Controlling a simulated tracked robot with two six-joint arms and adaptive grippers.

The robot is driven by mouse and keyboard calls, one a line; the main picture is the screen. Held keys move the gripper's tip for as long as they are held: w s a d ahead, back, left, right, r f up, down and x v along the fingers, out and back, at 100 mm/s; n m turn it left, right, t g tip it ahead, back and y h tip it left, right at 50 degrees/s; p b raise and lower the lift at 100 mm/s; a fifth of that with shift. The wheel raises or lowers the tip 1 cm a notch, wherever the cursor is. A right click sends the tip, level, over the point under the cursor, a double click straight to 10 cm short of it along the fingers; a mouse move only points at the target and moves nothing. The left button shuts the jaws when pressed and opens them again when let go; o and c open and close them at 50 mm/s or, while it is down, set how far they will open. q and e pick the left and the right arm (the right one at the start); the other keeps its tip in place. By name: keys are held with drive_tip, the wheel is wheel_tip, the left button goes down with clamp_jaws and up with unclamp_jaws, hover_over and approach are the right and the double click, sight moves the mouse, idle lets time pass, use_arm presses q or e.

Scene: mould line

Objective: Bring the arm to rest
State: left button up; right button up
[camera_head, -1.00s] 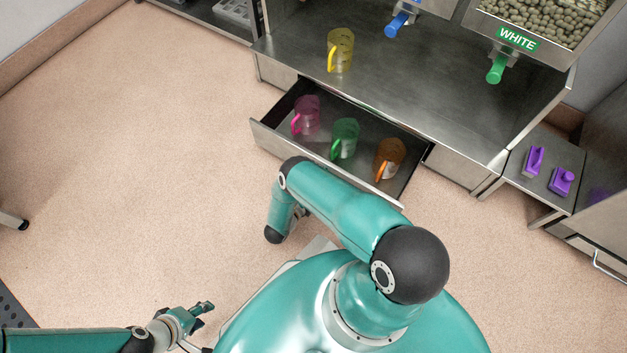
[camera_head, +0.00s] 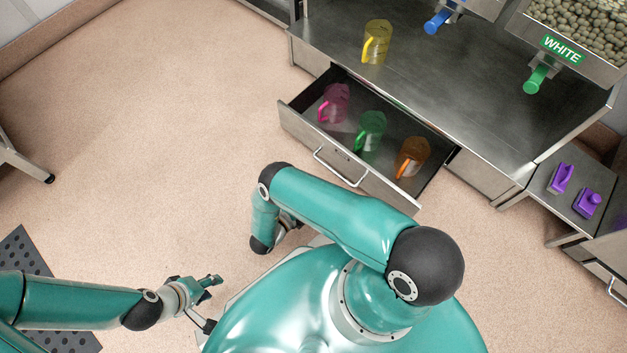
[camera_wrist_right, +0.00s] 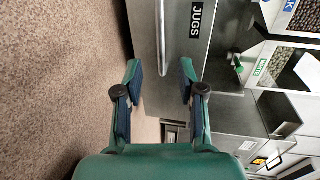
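My right arm reaches forward in the head view, its gripper mostly hidden behind its own links. In the right wrist view my right gripper (camera_wrist_right: 162,82) is open, its two fingers wide apart with nothing between them. Beyond them is the drawer front (camera_wrist_right: 172,35) labelled JUGS, with a bar handle (camera_wrist_right: 237,50). My left gripper (camera_head: 210,288) is low at the left in the head view, over the floor and holding nothing that I can see; its finger gap is too small to judge.
The drawer (camera_head: 345,165) stands open, holding a pink jug (camera_head: 335,102), a green jug (camera_head: 371,130) and an orange jug (camera_head: 412,157). A yellow jug (camera_head: 377,42) stands on the counter (camera_head: 440,80). Open floor (camera_head: 150,150) lies left.

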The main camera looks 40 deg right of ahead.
drive_tip(key=shift+d, duration=0.1)
drive_tip(key=w+d+r+n+t+y, duration=0.2)
drive_tip(key=w+d+r, duration=0.2)
drive_tip(key=w+r, duration=0.3)
drive_tip(key=w+d+r+n+t+y, duration=0.2)
drive_tip(key=w+d+r, duration=0.1)
drive_tip(key=w+r, duration=0.45)
drive_tip(key=s+a+n+y, duration=0.6)
drive_tip(key=a+n+y, duration=0.45)
drive_tip(key=n, duration=0.35)
drive_tip(key=s+a+n+g+y, duration=0.25)
drive_tip(key=s+a+n, duration=0.25)
drive_tip(key=s+n, duration=0.25)
drive_tip(key=s+a+n+g+y, duration=0.2)
drive_tip(key=s+a+n+g, duration=0.2)
drive_tip(key=s+a+n, duration=0.3)
wheel_tip(320, 180, up, 38)
drive_tip(key=s+d+p, duration=0.1)
drive_tip(key=p, duration=3.7)
drive_tip(key=shift+s+d, duration=0.25)
drive_tip(key=shift+d, duration=0.05)
